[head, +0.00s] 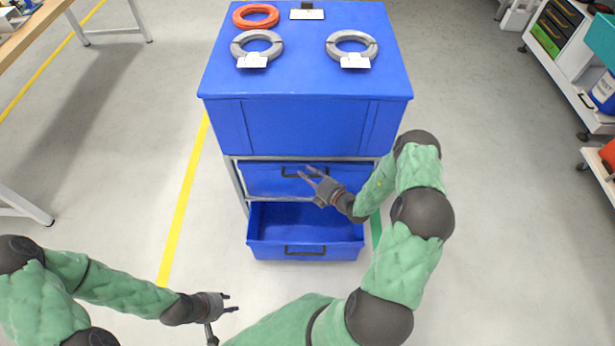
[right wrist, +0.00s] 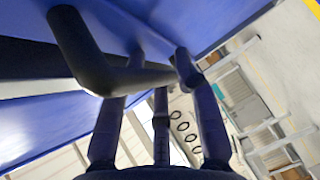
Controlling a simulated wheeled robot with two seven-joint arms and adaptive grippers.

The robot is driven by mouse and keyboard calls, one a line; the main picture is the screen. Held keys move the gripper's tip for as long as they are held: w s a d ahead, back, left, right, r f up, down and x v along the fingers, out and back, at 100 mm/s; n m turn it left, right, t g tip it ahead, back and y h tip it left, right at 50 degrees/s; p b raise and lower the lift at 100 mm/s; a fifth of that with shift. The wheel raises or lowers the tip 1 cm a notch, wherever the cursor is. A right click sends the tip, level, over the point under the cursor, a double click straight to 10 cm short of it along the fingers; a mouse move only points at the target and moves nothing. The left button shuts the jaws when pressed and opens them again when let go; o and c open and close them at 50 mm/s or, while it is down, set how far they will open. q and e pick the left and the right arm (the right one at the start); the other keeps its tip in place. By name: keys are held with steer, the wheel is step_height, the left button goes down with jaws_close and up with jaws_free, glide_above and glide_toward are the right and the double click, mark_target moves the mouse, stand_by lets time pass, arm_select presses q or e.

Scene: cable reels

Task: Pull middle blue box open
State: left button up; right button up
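The middle blue box (head: 262,183) sits in the rack under the large blue top box, its front nearly flush with the rack. Its dark handle (head: 291,172) is on the front face; it also shows large in the right wrist view (right wrist: 130,80). My right gripper (head: 307,174) is at this handle, its fingers apart. In the right wrist view the handle crosses close to the fingertips; whether they touch it I cannot tell. My left gripper (head: 226,312) is open and empty at lower left, away from the boxes.
The lower blue box (head: 270,250) is pulled out below and is empty. The large blue top box (head: 300,85) carries an orange cable coil (head: 256,15) and two grey coils (head: 257,44) (head: 352,44).

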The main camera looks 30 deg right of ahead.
steer(key=shift+w, duration=0.1)
jaws_close()
steer(key=shift+a, duration=0.1)
